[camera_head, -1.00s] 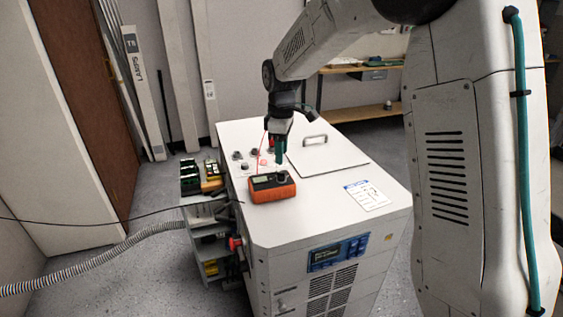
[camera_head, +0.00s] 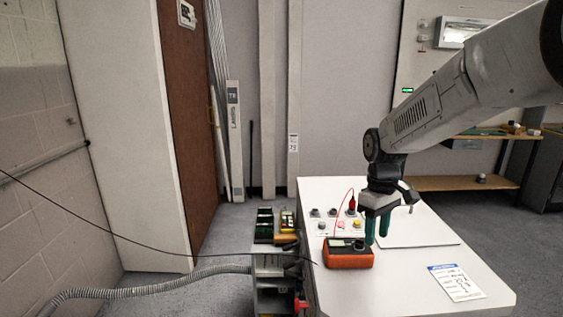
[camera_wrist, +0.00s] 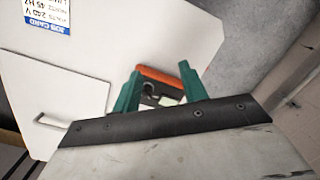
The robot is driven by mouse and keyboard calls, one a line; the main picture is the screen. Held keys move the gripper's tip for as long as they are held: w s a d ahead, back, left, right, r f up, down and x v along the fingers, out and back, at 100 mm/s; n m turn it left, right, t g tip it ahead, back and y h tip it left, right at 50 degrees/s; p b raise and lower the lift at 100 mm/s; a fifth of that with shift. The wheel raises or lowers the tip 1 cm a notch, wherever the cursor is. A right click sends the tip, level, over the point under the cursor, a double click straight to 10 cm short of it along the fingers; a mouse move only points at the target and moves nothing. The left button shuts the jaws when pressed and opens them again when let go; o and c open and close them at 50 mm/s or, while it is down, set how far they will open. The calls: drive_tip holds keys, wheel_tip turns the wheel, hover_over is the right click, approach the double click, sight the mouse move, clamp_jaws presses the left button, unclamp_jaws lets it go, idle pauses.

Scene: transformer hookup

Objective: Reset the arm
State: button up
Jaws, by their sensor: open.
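My gripper (camera_head: 377,238) hangs with its green fingers pointing down over the white cabinet top, just right of an orange meter. The fingers are apart with nothing visible between them. The orange meter (camera_head: 348,256) lies on the cabinet top; a red lead rises from it towards a red plug (camera_head: 351,205) among the terminals at the back. In the wrist view, the two green fingers (camera_wrist: 158,88) stand apart, and the meter (camera_wrist: 165,79) shows beyond and between them, partly hidden by the gripper body.
The white cabinet (camera_head: 415,291) carries a job card (camera_head: 457,283) at the front right and a lid with a handle. A cart (camera_head: 272,262) with green and yellow items stands left of it. A grey hose (camera_head: 150,280) and shelves (camera_head: 455,183) are clear of the gripper.

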drive_tip(key=s+d+r+m+t, duration=0.1)
drive_tip(key=s+r+m, duration=0.1)
drive_tip(key=s, duration=0.8)
drive_tip(key=s+r+m+t, duration=0.1)
drive_tip(key=s+r+m, duration=0.1)
drive_tip(key=s, duration=0.8)
drive_tip(key=s+d+r+m, duration=0.1)
drive_tip(key=s+r+m, duration=0.2)
drive_tip(key=s, duration=0.7)
drive_tip(key=shift+d+r+t, duration=0.3)
drive_tip(key=shift+r+t, duration=0.1)
